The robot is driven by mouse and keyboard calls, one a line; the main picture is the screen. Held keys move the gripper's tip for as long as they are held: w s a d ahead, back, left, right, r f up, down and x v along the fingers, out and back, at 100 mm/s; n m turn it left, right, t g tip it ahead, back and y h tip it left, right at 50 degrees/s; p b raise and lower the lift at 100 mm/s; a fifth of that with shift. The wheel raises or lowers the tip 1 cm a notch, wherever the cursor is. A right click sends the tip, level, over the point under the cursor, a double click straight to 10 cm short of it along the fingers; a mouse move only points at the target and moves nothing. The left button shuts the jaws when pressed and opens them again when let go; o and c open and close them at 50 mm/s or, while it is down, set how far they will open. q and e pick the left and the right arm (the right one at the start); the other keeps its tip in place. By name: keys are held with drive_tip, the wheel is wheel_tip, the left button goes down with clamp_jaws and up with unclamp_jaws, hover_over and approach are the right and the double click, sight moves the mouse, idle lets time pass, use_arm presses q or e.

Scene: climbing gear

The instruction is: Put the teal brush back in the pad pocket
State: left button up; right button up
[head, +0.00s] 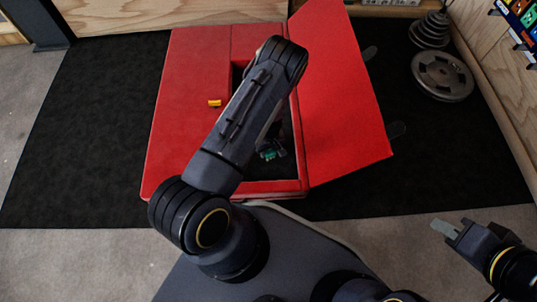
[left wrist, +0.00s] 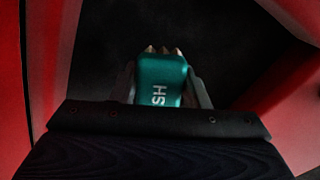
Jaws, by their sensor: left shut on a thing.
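The teal brush (left wrist: 160,82) shows between my left gripper's fingers in the left wrist view, with part of its lettering readable as "SH" and pale tips at its far end. My left gripper (left wrist: 162,90) is shut on it, a finger on each side. In the head view a small bit of teal (head: 270,154) shows beside my forearm, over the dark opening of the red pad (head: 185,150). The arm hides much of this opening. Whether the brush touches the opening's floor cannot be told. My right gripper (head: 445,230) is away at the lower right, apart from the pad.
The pad's red flap (head: 340,100) lies opened to the right of the opening. A small yellow-orange item (head: 214,103) is on the pad's left part. Weight plates (head: 442,76) lie at the upper right. The black mat (head: 80,130) is clear at left.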

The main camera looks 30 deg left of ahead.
use_arm(q)
drive_tip(key=shift+w+a+f+b, duration=0.15)
drive_tip(key=shift+f+b, duration=0.5)
drive_tip(key=shift+f, duration=1.1)
drive_tip(key=shift+f, duration=0.2)
drive_tip(key=o, duration=1)
drive_tip(key=shift+r, duration=0.15)
